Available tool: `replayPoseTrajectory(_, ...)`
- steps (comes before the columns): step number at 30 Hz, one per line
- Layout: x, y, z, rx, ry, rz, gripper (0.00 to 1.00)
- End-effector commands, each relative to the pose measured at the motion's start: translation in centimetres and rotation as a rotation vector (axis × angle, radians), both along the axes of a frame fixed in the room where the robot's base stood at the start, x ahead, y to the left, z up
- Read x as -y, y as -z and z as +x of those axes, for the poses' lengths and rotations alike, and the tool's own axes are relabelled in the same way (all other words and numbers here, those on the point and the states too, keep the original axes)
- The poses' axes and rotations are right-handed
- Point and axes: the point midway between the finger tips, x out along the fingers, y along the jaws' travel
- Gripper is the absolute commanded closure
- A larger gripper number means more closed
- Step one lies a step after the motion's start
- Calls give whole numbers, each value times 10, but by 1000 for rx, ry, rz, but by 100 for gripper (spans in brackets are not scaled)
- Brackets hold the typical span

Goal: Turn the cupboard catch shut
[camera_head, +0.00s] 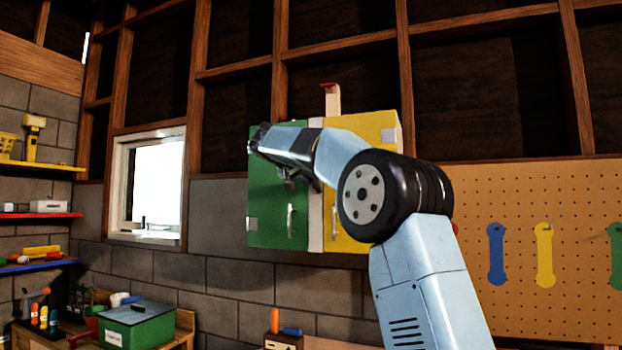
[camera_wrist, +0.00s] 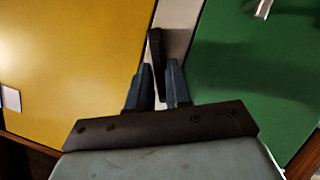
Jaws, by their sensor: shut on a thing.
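The cupboard shows in the head view with a green door (camera_head: 268,215) on the left and a yellow door (camera_head: 345,239) on the right. A pale strip (camera_head: 316,222) runs between them. In the wrist view the yellow door (camera_wrist: 65,60) is on the left and the green door (camera_wrist: 250,75) on the right. The catch, a dark narrow bar (camera_wrist: 156,50), lies roughly along the pale strip (camera_wrist: 178,28). My gripper (camera_wrist: 159,82) is shut on the catch, one finger on each side of it. In the head view my arm hides the catch and fingertips.
The green door has a metal handle (camera_head: 290,221). A red-topped piece (camera_head: 330,88) stands above the cupboard. A pegboard (camera_head: 510,210) with coloured hanging pieces is on the right. A window (camera_head: 147,185) and shelves are on the left. A green box (camera_head: 136,325) sits below.

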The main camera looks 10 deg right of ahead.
Motion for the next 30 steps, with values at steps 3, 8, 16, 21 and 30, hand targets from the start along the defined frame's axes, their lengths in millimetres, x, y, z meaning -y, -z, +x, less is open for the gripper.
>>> replayPoseTrajectory(3,-3,2,1,-68,-1,-91,100)
replayPoseTrajectory(8,-4,3,2,-157,-1,-213,100)
replayPoseTrajectory(16,-6,6,4,-309,-3,-421,100)
replayPoseTrajectory(21,-7,8,4,-403,-3,-551,100)
replayPoseTrajectory(30,-7,11,4,-546,-3,-748,100)
